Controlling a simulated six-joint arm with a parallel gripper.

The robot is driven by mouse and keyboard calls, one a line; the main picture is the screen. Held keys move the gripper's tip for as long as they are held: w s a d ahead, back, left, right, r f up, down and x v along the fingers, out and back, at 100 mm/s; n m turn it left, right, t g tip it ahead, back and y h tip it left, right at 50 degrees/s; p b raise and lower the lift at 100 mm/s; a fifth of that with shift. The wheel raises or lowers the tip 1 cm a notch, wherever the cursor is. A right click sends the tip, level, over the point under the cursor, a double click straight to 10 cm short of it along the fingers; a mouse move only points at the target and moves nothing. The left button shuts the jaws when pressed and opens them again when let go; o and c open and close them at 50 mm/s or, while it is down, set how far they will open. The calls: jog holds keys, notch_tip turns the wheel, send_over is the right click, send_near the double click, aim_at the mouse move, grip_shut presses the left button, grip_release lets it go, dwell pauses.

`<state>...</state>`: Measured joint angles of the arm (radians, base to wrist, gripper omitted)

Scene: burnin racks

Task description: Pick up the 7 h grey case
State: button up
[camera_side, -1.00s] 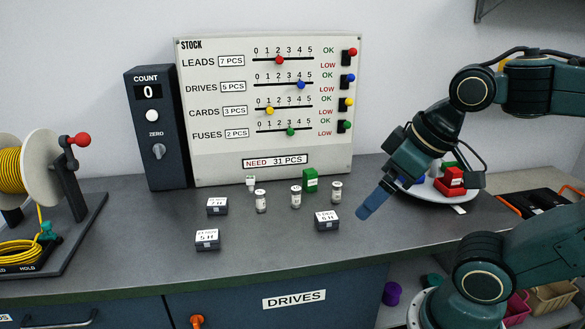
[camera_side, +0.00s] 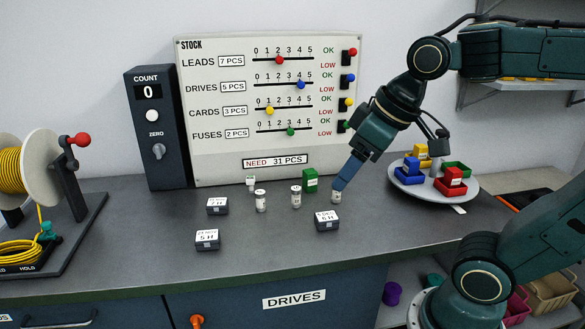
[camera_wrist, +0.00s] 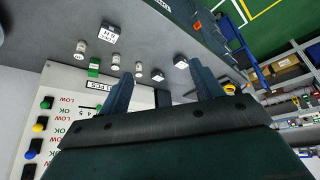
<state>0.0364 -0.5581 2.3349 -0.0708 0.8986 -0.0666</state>
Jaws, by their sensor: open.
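The grey case whose label seems to read 7 H (camera_side: 217,209) sits on the bench left of the vials. A second grey case labelled 5 H (camera_side: 207,242) is in front of it. A third grey case (camera_side: 327,225) with a small label is to the right. My gripper (camera_side: 342,182) is open and empty, above the right-hand vial, well right of the 7 H case. Its two spread fingers show in the wrist view (camera_wrist: 163,85).
Small vials (camera_side: 296,197) and a green block (camera_side: 311,181) stand behind and right of the 7 H case. A stock board (camera_side: 270,175) stands behind. A white plate (camera_side: 408,186) of coloured blocks is at right. The front middle of the bench is clear.

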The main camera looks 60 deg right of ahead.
jog(key=w+d+f+n+g+y, duration=0.1)
jog(key=w+d+n, duration=0.1)
jog(key=w, duration=1.1)
jog(key=w+d+f+n+y, duration=0.1)
jog(key=w+n, duration=0.2)
jog(key=w, duration=1)
jog(key=w+d+f+n+g, duration=0.1)
jog(key=w+d+f, duration=0.2)
jog(key=w+f, duration=0.5)
jog(key=shift+w+d+f+n+y, duration=0.15)
jog(key=shift+w+d+n+y, duration=0.2)
jog(key=shift+w, duration=0.25)
jog(key=shift+f, duration=0.1)
send_over(225, 202)
notch_tip(225, 202, down, 8)
jog(key=shift+d+r, duration=0.1)
jog(key=shift+r, duration=0.1)
jog(key=shift+w+f, duration=0.1)
